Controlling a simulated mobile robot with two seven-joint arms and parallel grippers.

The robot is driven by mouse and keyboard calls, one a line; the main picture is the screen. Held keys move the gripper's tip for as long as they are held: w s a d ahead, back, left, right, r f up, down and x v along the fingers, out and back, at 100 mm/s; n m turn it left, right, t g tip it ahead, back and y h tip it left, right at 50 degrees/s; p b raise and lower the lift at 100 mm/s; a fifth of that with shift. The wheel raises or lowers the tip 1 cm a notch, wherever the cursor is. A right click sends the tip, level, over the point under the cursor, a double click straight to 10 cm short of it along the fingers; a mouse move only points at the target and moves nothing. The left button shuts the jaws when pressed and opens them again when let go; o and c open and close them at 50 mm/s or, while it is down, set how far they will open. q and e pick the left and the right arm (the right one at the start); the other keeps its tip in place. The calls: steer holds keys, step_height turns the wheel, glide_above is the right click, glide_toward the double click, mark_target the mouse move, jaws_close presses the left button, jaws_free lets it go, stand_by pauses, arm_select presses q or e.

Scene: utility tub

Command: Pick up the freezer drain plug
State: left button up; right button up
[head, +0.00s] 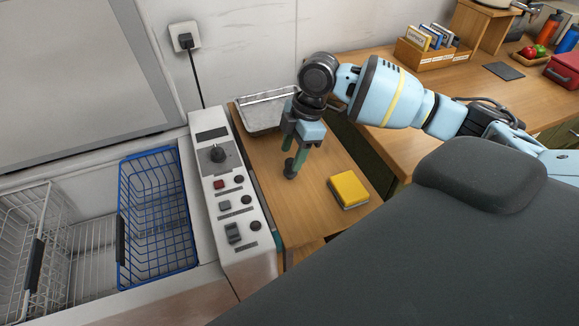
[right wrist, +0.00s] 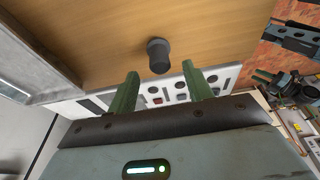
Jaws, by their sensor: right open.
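The freezer drain plug (head: 290,170) is a small dark grey cylinder on the wooden counter, beside the freezer's control panel. It also shows in the right wrist view (right wrist: 158,56), just beyond and between the fingertips. My right gripper (head: 294,157) points down over the counter with its green fingers at the plug, partly covering it in the head view. In the right wrist view the fingers (right wrist: 160,74) are spread apart with nothing between them. I cannot tell whether a finger touches the plug.
The white control panel (head: 226,205) with knobs and buttons stands left of the plug. A metal tray (head: 262,116) lies behind it, and a yellow sponge-like block (head: 348,189) to its right. A blue wire basket (head: 157,222) hangs in the open freezer. Counter between plug and block is clear.

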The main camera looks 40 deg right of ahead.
mark_target(290, 161)
steer(key=shift+x, duration=2.85)
steer(key=shift+s+d, duration=0.1)
steer(key=shift+d, duration=0.1)
steer(key=shift+c, duration=0.4)
steer(key=c, duration=0.8)
steer(key=shift+c, duration=0.2)
steer(key=shift+r, duration=0.6)
step_height(290, 161, up, 2)
steer(key=shift+r, duration=0.2)
steer(key=s+a, duration=0.1)
steer(key=s, duration=0.4)
steer(key=s+a+r, duration=0.1)
steer(key=s, duration=0.4)
steer(key=s+a, duration=0.1)
steer(key=s, duration=0.4)
steer(key=shift+s+a+r+p, duration=0.15)
steer(key=shift+s+a+p, duration=0.15)
steer(key=shift+p, duration=0.1)
